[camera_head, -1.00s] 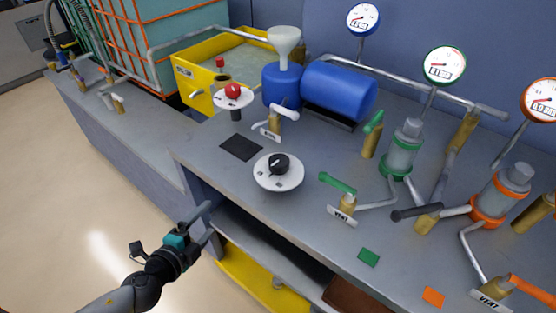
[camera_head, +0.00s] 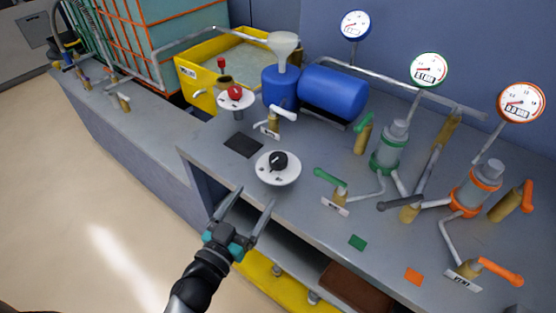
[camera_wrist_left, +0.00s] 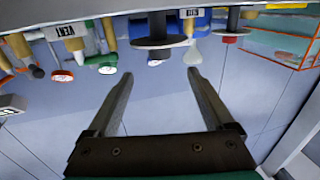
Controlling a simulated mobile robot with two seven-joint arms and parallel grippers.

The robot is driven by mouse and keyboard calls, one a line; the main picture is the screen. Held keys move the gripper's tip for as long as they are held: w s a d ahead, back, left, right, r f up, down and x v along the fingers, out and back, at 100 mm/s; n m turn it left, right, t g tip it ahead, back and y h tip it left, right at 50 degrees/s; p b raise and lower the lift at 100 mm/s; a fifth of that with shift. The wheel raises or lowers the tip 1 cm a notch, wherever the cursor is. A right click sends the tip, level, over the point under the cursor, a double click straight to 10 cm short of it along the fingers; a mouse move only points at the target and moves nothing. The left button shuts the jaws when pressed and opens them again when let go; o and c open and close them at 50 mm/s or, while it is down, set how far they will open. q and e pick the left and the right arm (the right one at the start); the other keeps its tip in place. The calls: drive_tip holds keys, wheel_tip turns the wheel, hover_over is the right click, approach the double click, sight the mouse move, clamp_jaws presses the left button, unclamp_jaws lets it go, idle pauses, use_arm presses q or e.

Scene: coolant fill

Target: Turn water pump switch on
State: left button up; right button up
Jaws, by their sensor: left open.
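A black rotary knob (camera_head: 279,160) sits on a round white dial plate (camera_head: 277,176) near the front edge of the bench. A red knob (camera_head: 235,91) sits on a similar plate behind it, to the left. I cannot read which one is the water pump switch. My left gripper (camera_head: 256,197) is open and empty, in front of the bench edge. Its fingers point toward the black knob's dial, apart from it. In the wrist view, the open fingers (camera_wrist_left: 161,73) show with the bench upside down above; a dark dial plate (camera_wrist_left: 153,43) appears beyond them. My right gripper is not in view.
Green vent valve (camera_head: 331,180), orange vent valve (camera_head: 499,272), pipes and gauges stand to the right. A blue tank (camera_head: 332,90) and yellow water tub (camera_head: 202,85) are at the back. A dark flat square (camera_head: 243,145) lies left of the black knob. Open floor lies left.

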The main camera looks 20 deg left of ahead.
sight(270, 164)
use_arm(q)
drive_tip(key=w, duration=0.4)
drive_tip(key=w+d, duration=0.1)
drive_tip(key=w, duration=0.3)
drive_tip(key=w+b, duration=0.1)
drive_tip(key=w, duration=0.4)
drive_tip(key=shift+d, duration=0.4)
drive_tip(key=shift+c, duration=0.3)
drive_tip(key=c, duration=1.3)
drive_tip(key=shift+a+m+g+h+p, duration=0.15)
drive_tip(key=shift+m+g+h+p, duration=0.15)
drive_tip(key=shift+m+h+p, duration=0.95)
drive_tip(key=shift+m+g+h, duration=0.4)
drive_tip(key=shift+m+h, duration=0.05)
drive_tip(key=shift+h, duration=0.8)
drive_tip(key=shift+m+g+h, duration=0.6)
drive_tip(key=shift+m+h, duration=0.1)
drive_tip(key=shift+h, duration=0.3)
drive_tip(key=shift+f+m+g+h+b, duration=0.1)
drive_tip(key=shift+m+g+h+b, duration=0.3)
drive_tip(key=shift+m+g+h, duration=0.8)
drive_tip(key=shift+h, duration=0.4)
